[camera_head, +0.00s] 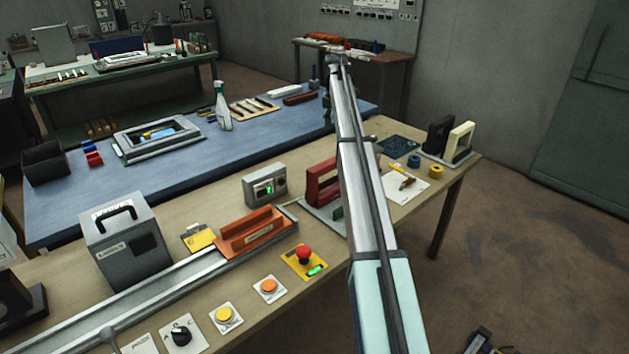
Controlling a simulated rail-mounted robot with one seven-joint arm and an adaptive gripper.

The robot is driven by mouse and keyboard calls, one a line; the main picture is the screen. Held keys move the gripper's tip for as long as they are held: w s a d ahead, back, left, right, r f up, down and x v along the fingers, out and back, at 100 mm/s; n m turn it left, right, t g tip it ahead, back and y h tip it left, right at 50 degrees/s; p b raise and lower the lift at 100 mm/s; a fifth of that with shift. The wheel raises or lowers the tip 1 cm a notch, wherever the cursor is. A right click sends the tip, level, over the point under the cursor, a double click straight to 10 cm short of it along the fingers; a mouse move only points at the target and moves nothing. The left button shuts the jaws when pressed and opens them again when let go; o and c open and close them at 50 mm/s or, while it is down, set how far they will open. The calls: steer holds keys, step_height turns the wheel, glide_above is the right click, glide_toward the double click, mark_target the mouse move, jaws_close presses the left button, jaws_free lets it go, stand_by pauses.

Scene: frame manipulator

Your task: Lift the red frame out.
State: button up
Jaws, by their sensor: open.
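The red frame (322,187) stands upright on a grey base (318,212) in the middle of the wooden table. My arm crosses in front of its right side and hides part of it. My arm reaches from the lower right up to the top middle. No gripper fingers can be made out in this view, so where my gripper is relative to the red frame cannot be seen.
An orange block (252,232) sits on a long metal rail left of the red frame. A grey display box (265,184) stands behind it. Black (437,136) and cream (459,143) frames stand at the right. A red stop button (303,254) is in front.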

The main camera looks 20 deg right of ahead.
mark_target(329, 162)
steer(key=shift+n, duration=0.4)
steer(key=f+p, duration=0.1)
steer(key=f, duration=0.2)
steer(key=a+f+p, duration=0.1)
steer(key=f, duration=0.3)
steer(key=f+p, duration=0.2)
steer(key=f, duration=0.1)
steer(key=shift+w+a+f, duration=0.25)
steer(key=shift+w, duration=0.1)
steer(key=shift+f+p, duration=1.35)
steer(key=shift+f, duration=1.35)
jaws_close()
